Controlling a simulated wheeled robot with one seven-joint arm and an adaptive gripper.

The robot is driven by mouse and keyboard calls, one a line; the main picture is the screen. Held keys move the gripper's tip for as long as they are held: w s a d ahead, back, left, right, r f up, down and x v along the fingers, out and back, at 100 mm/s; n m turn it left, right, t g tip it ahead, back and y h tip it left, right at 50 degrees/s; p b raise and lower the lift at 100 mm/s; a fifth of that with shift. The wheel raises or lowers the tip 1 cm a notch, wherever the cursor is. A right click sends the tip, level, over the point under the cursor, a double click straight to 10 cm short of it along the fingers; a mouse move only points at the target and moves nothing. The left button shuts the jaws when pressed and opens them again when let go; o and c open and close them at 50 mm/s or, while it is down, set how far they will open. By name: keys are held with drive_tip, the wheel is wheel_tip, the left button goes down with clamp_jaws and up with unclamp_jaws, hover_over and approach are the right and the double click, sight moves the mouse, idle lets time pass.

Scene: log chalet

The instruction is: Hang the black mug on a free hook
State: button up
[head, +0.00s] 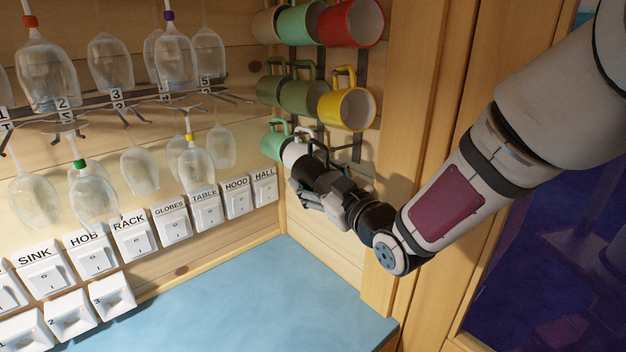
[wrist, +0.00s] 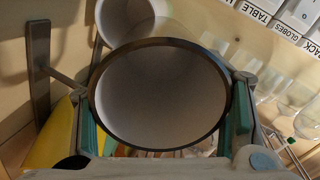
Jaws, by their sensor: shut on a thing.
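The black mug (head: 309,164) is in my gripper (head: 318,188) at the bottom row of the wall rack, handle upward. In the wrist view the mug's dark rim and pale inside (wrist: 160,85) face the camera, between the green finger pads of my gripper (wrist: 162,118). A metal strip with a hook (head: 355,148) shows bare just right of the mug; in the wrist view the strip (wrist: 39,75) is at the left, its hook reaching toward the mug's rim. I cannot tell whether the handle touches a hook.
A white mug (head: 293,150) hangs close beside the black mug, with a mint mug (head: 273,146) beyond it. A yellow mug (head: 347,108) hangs above, and a red mug (head: 351,23) higher. Wine glasses (head: 195,165) and labelled switches (head: 207,210) are left. The blue counter (head: 240,305) is clear.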

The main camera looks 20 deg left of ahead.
drive_tip(key=w+d+b, duration=0.3)
drive_tip(key=w, duration=0.2)
drive_tip(key=shift+w+f, duration=0.25)
drive_tip(key=shift+f, duration=0.15)
idle(0.7)
drive_tip(key=shift+d, duration=0.1)
idle(0.5)
drive_tip(key=o, duration=1.5)
drive_tip(key=shift+d+f, duration=0.1)
drive_tip(key=shift+f, duration=0.05)
drive_tip(key=p+v, duration=0.1)
drive_tip(key=v, duration=0.6)
idle(3.5)
